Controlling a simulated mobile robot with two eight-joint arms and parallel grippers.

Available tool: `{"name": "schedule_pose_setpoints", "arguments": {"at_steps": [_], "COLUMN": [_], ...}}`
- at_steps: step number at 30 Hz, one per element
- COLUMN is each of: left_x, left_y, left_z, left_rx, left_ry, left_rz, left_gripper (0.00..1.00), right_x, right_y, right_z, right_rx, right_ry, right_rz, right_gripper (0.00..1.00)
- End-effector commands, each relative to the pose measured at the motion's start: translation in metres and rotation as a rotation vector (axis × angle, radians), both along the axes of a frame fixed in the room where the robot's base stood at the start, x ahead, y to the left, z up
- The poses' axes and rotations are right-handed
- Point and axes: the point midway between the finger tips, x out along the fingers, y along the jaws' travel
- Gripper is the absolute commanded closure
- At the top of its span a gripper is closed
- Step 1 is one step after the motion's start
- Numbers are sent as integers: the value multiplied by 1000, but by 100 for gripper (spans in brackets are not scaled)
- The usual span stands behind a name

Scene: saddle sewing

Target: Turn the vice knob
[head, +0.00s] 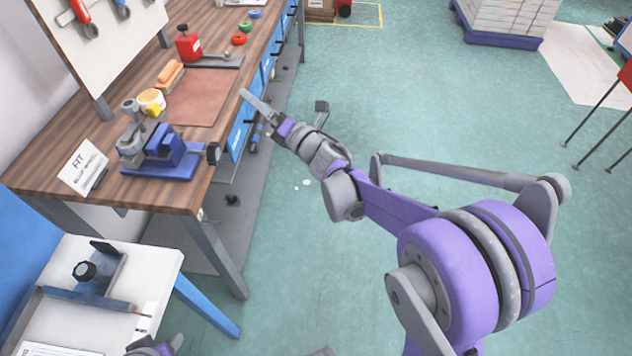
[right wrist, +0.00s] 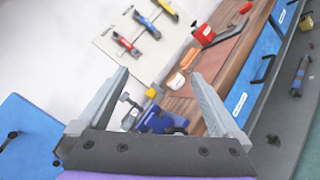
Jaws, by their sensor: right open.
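The blue vice (head: 158,160) stands on the wooden bench near its front end, with a grey upright part on its left. Its black knob (head: 213,153) sticks out on the right side, at the bench edge. In the right wrist view the vice (right wrist: 155,121) shows between my fingers, farther off. My right gripper (head: 254,106) is open and empty, beyond the bench edge and to the upper right of the knob, apart from it. Its two fingers (right wrist: 158,80) are spread wide in the right wrist view. A small part of my left gripper (head: 160,346) shows at the bottom edge; its jaws are unclear.
On the bench (head: 55,170) are a FIT sign (head: 82,166), a yellow-and-white roll (head: 152,102), a brown leather sheet (head: 205,97) and a red bottle (head: 188,44). A white side table (head: 150,262) stands in front. The floor right of the bench is open.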

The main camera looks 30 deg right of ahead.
Motion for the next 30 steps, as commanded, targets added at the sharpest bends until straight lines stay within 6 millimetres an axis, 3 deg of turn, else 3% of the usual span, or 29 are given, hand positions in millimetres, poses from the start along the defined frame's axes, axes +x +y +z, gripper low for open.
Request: {"name": "schedule_pose_setpoints", "arguments": {"at_steps": [5, 11, 19, 30], "left_x": [1, 3, 4, 6], "left_y": [0, 0, 0, 0], "left_z": [7, 13, 20, 27], "left_rx": [0, 0, 0, 0], "left_ry": [-3, -5, -9, -12], "left_rz": [0, 0, 0, 0], "left_gripper": [50, 50, 50, 50], "right_x": [-18, -47, -95, -158], "right_y": [-19, -37, -48, -43], "right_z": [14, 10, -13, -52], "right_rx": [272, 583, 956, 1326], "right_ry": [115, 246, 408, 583], "right_rz": [-141, -294, -478, -684], "right_gripper": [0, 0, 0, 0]}}
